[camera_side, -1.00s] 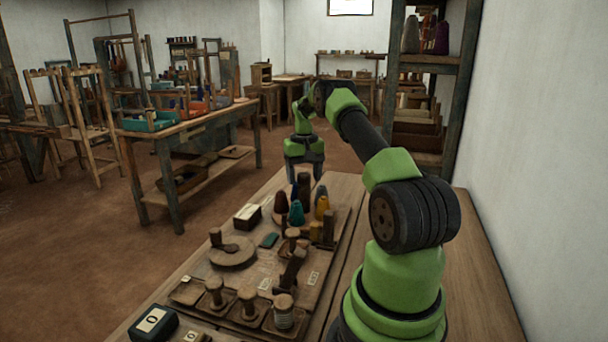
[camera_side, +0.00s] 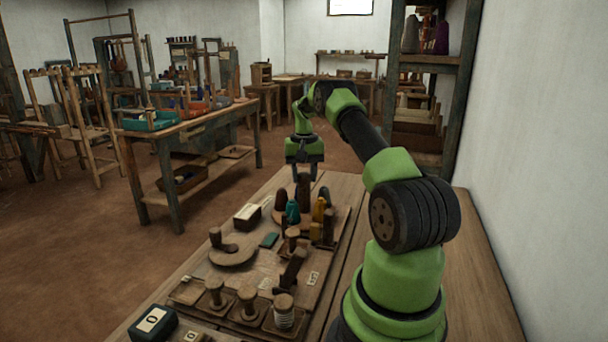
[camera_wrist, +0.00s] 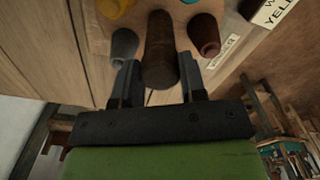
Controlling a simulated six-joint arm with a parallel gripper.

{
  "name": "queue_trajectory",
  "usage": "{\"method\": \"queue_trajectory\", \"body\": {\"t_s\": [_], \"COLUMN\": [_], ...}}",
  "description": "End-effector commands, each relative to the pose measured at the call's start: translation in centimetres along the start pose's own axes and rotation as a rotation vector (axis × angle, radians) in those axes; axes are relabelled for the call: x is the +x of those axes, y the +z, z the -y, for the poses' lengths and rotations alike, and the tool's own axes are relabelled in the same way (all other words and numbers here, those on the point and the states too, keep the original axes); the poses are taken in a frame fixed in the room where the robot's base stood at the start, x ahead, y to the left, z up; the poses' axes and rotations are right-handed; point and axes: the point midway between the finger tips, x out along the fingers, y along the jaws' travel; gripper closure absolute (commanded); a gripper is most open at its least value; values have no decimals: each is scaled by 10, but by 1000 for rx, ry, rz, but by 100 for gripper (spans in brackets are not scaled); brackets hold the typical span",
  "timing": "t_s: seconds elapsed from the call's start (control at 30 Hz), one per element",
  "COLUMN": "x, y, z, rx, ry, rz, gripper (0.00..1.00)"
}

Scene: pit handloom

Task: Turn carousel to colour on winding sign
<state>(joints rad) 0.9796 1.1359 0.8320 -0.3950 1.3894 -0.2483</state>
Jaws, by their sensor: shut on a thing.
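The carousel (camera_side: 279,217) is a round wooden disc at the far end of the bench board, carrying several coloured yarn cones. A teal cone (camera_side: 293,212) faces the side camera, with a yellow cone (camera_side: 319,209) to its right and a red-brown cone (camera_side: 281,200) to its left. My gripper (camera_side: 304,177) points down over the disc and is shut on the dark brown post (camera_wrist: 160,50) at its middle. In the wrist view, a grey cone (camera_wrist: 123,45) and a brown cone (camera_wrist: 205,36) stand beside the fingers. The sign (camera_wrist: 277,12) is cut off; "YEL" is readable.
A box with a pale top (camera_side: 247,212) stands left of the carousel. Wooden pegs (camera_side: 248,304) and a crank disc (camera_side: 232,257) are nearer the camera. A shelf (camera_side: 425,110) stands at the back right. Open bench top lies to the right.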

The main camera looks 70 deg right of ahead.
Motion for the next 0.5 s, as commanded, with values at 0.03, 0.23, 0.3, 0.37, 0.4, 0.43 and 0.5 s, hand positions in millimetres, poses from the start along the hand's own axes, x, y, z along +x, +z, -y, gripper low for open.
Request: {"method": "queue_trajectory", "body": {"t_s": [0.03, 0.23, 0.3, 0.37, 0.4, 0.43, 0.5], "x": [-1, -1, -1, -1, -1, -1, -1], "y": [0, -1, -1, -1, -1, -1, -1], "z": [0, 0, 0, 0, 0, 0, 0], "rx": [40, 226, 293, 349, 388, 416, 483], "ry": [-1, -1, -1, -1, -1, -1, -2], "rz": [-3, -3, -3, -4, -4, -4, -4], "gripper": [100, 100, 100, 100, 100, 100, 100]}}
